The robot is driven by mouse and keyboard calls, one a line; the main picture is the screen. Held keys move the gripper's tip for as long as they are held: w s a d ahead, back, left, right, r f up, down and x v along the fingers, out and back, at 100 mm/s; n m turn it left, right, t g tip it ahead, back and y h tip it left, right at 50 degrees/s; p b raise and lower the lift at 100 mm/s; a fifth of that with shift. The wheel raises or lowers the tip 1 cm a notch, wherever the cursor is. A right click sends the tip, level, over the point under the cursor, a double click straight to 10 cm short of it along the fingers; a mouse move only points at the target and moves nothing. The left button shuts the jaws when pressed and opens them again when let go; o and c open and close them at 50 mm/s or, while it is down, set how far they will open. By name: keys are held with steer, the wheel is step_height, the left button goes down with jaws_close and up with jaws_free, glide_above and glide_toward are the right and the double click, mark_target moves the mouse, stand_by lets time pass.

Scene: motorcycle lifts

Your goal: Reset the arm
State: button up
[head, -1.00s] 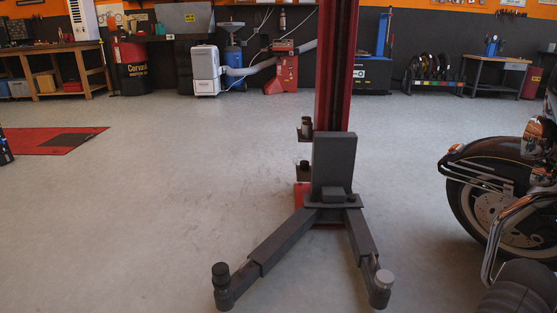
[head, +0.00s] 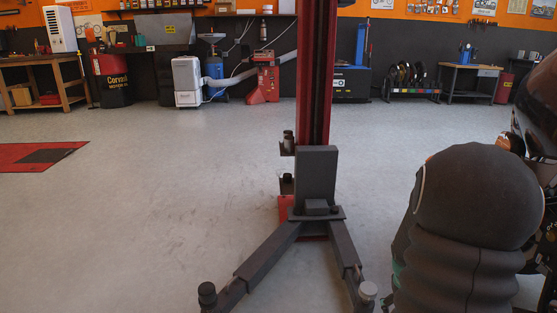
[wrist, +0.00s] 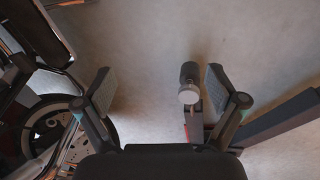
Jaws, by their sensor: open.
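My gripper (wrist: 160,95) is open and empty in the wrist view, with its two fingers spread apart over the grey floor. A lift arm's round pad (wrist: 188,92) shows between the fingers, nearer the right one; I cannot tell how far below it is. In the head view, part of my arm (head: 475,220) fills the lower right and hides most of the motorcycle (head: 535,105). My gripper is not visible in the head view.
A red lift column (head: 313,75) stands at centre, with two dark lift arms (head: 270,255) spreading toward me. The motorcycle's wheel (wrist: 40,130) is left of the gripper. Open floor (head: 130,210) lies to the left. Workbenches (head: 40,75) line the back wall.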

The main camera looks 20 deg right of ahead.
steer(key=s+a+r+n+t+y+p, duration=0.1)
steer(key=s+a+r+n+t+p, duration=0.1)
steer(key=a+r, duration=1.2)
steer(key=s+a+r+n+t+y+p, duration=0.1)
steer(key=s+a+r+n+t+p, duration=0.2)
steer(key=a+r, duration=1.1)
steer(key=s+a+t+p, duration=0.1)
steer(key=s+a, duration=0.1)
steer(key=a, duration=0.1)
steer(key=shift+s, duration=0.2)
